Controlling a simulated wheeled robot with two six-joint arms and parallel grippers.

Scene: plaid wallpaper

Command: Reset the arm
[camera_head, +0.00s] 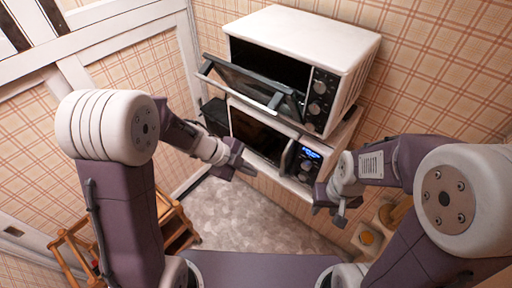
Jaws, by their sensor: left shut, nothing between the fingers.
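My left gripper (237,163) is in front of the lower microwave, shut and empty. My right gripper (332,207) is lower and to the right, in front of the lower microwave's right end. It is small and turned, so its jaws are hard to judge. Both my arms are bent, with their large white joints near the camera. The upper white oven (318,38) has its dark door (245,80) tilted open, and its inside is dark. The lower microwave (262,139) stands below it and shows a lit blue display.
A wooden rack (172,222) stands at lower left, partly behind my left arm. A wooden piece with round items (368,238) is at lower right, partly hidden by my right arm. Grey floor (240,215) between them is clear. Plaid walls close the back.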

